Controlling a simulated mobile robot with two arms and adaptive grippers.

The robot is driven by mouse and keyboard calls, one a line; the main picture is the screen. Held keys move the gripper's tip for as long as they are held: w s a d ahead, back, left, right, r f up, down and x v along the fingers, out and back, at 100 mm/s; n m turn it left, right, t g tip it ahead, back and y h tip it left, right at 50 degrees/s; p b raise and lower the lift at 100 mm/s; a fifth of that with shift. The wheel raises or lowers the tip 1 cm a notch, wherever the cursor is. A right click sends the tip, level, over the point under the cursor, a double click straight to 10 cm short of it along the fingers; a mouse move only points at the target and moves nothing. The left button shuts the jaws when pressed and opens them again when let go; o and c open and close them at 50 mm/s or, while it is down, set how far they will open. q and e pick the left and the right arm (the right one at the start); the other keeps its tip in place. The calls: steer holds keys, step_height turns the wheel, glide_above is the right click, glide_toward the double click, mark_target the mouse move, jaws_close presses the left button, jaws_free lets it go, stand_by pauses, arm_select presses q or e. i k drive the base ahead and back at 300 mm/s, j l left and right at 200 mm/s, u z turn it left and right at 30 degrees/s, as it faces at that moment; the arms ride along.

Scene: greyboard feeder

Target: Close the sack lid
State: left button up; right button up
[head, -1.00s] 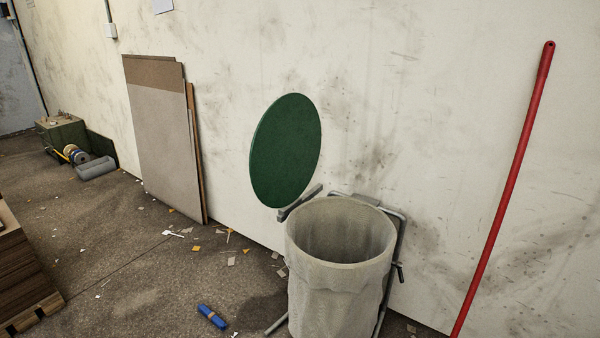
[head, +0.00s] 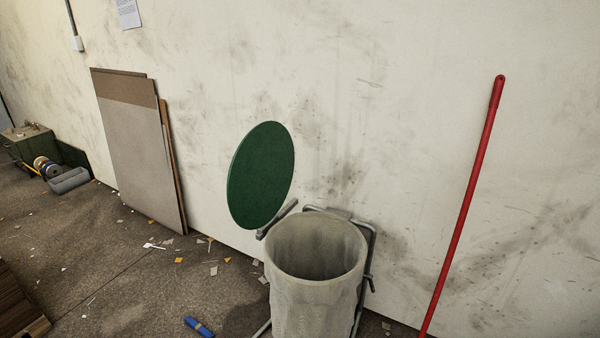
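The sack lid (head: 261,176) is a round green disc. It stands raised and tilted, open, to the upper left of the sack's mouth, on a grey metal arm (head: 278,219). The sack (head: 312,296) is pale grey and hangs open in a metal tube frame (head: 371,255) close to the wall. Its mouth is uncovered and its inside looks empty as far as I can see. The bottom of the sack is cut off by the picture edge. Neither of my grippers shows in the head view.
A red pole (head: 466,200) leans on the wall at right. Grey boards (head: 140,150) lean on the wall at left. A blue object (head: 198,327) and paper scraps lie on the floor. A brown wooden stack (head: 18,305) is at the lower left. The floor left of the sack is mostly open.

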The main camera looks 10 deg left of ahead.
mark_target(260, 178)
steer(key=i+j+z, duration=0.15)
steer(key=j+z, duration=0.35)
steer(key=j, duration=0.3)
steer(key=j+z, duration=0.45)
steer(key=j, duration=0.35)
steer(key=i, duration=0.05)
